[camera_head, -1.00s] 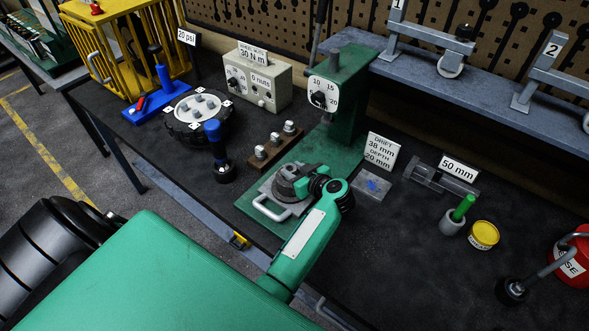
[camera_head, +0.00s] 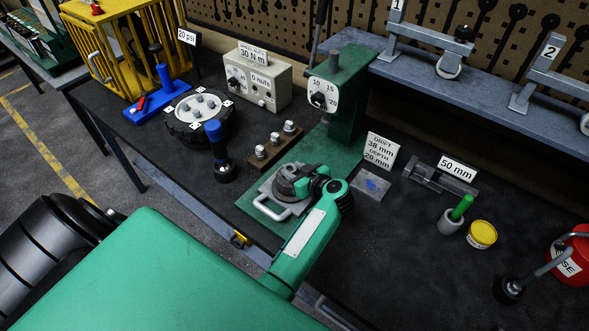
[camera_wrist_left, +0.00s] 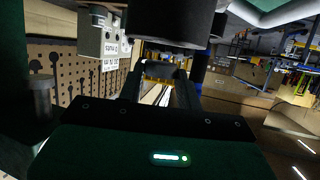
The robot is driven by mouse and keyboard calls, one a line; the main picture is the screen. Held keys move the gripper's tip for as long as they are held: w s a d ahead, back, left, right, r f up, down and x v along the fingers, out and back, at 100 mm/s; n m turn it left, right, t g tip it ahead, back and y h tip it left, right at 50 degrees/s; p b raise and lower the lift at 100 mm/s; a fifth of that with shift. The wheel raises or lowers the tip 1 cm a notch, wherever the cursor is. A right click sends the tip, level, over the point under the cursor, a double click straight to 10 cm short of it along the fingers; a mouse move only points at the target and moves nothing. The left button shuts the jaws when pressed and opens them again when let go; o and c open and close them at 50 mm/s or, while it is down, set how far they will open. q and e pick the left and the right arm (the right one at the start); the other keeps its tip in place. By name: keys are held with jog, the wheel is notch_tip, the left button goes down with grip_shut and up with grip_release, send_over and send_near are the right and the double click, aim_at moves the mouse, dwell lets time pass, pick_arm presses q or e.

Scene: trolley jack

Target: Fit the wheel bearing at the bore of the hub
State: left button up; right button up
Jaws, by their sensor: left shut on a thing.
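The hub (camera_head: 286,189), a dark grey round part, sits on a light plate with a looped handle (camera_head: 272,212) on the press's green base. My left gripper (camera_head: 314,182) is right at the hub's right side, seen from behind its green wrist. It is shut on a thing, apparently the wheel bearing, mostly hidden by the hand. The bore is hidden too. In the left wrist view the two dark fingers (camera_wrist_left: 160,78) come close together in front of a big dark cylinder (camera_wrist_left: 175,25). My right gripper is not in view.
The green press (camera_head: 340,95) with a dial stands behind the hub.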

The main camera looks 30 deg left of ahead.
pick_arm(q)
jog(key=shift+f, duration=0.15)
dwell(0.4)
jog(key=shift+f+b, duration=0.6)
jog(key=shift+f, duration=0.6)
jog(key=o, duration=1.1)
